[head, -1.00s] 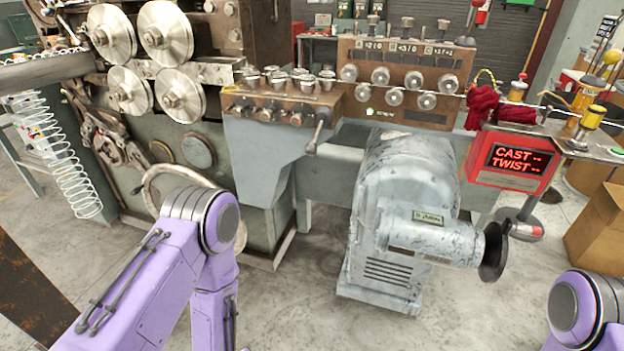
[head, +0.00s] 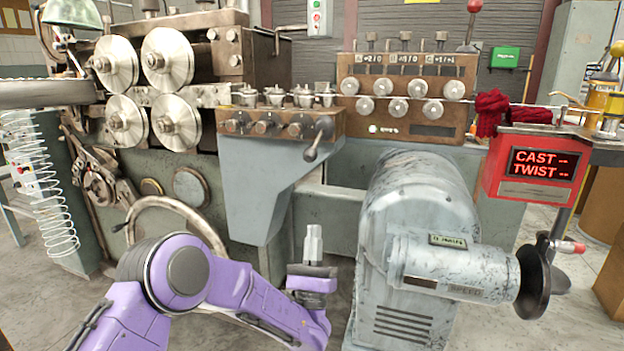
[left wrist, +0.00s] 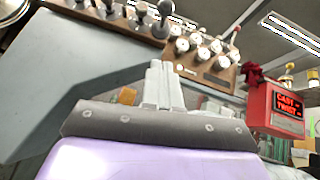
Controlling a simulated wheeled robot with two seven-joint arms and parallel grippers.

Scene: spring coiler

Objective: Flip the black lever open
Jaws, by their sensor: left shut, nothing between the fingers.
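A dark lever with a rounded grip (head: 319,139) hangs tilted from the right end of the brown knob block (head: 262,131), above the grey slanted housing. It is the lever that best fits the task, though it looks dark grey rather than plainly black. My left gripper (head: 313,232) points upward below and in front of this lever, clearly apart from it. Its pale fingers are together and empty. In the left wrist view the shut fingers (left wrist: 158,84) point up toward the knob block and dial panel. My right gripper is out of view.
The grey mottled motor housing (head: 413,220) with a black handwheel (head: 535,284) stands just right of my left gripper. A large handwheel rim (head: 200,219) is at left. The red CAST/TWIST display (head: 541,167) is at right. Floor shows between the machine bases.

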